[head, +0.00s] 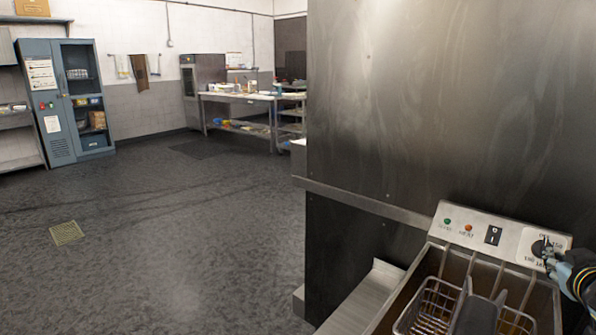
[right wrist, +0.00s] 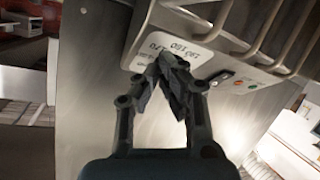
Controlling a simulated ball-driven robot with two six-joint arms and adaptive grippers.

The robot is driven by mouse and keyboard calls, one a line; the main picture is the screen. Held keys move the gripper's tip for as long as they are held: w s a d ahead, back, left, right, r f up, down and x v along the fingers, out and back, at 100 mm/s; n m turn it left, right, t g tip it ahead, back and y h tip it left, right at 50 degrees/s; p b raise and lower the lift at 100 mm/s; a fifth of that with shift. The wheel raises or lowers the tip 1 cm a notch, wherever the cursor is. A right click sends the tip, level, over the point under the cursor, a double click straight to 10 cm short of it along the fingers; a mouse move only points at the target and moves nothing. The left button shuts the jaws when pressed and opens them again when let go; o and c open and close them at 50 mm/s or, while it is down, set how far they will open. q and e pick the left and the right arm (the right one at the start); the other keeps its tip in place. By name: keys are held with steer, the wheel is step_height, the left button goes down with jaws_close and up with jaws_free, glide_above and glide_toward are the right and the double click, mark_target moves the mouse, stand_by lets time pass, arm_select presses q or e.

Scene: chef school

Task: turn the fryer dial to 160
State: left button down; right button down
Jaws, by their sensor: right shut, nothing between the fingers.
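The fryer dial (head: 541,248) is a dark round knob at the right end of the fryer's light control panel (head: 477,229), with numbers printed around it. My right gripper (head: 552,262) reaches in from the right edge and is at the dial's lower right. In the right wrist view, my right gripper (right wrist: 170,62) is shut, its fingertips against or just in front of the numbered panel (right wrist: 205,47). The fingers hide the dial there, so I cannot tell whether they touch it or which number it points to. My left gripper is not in view.
Fryer baskets (head: 433,305) stand in the fryer below the panel. A rocker switch (head: 493,235), a green light (head: 447,221) and an orange light (head: 468,227) are left of the dial. A tall steel wall (head: 430,100) rises behind. The floor (head: 170,230) at left is clear.

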steer(key=shift+a, duration=0.15)
steer(key=shift+w+a+f+b, duration=0.25)
steer(key=shift+a+f+b, duration=0.1)
steer(key=shift+a+b, duration=0.35)
steer(key=shift+w+a, duration=0.1)
steer(key=shift+w, duration=0.05)
steer(key=shift+f, duration=0.1)
stand_by(0.5)
steer(key=shift+s+a+f+b, duration=0.1)
steer(key=shift+s+f+b, duration=0.15)
steer(key=shift+b, duration=0.15)
steer(key=s+a+r+p, duration=0.2)
steer(key=s+r+p, duration=0.1)
steer(key=r+p, duration=0.1)
steer(key=shift+s+a+r, duration=0.15)
steer(key=shift+s+a, duration=0.05)
steer(key=shift+a, duration=0.2)
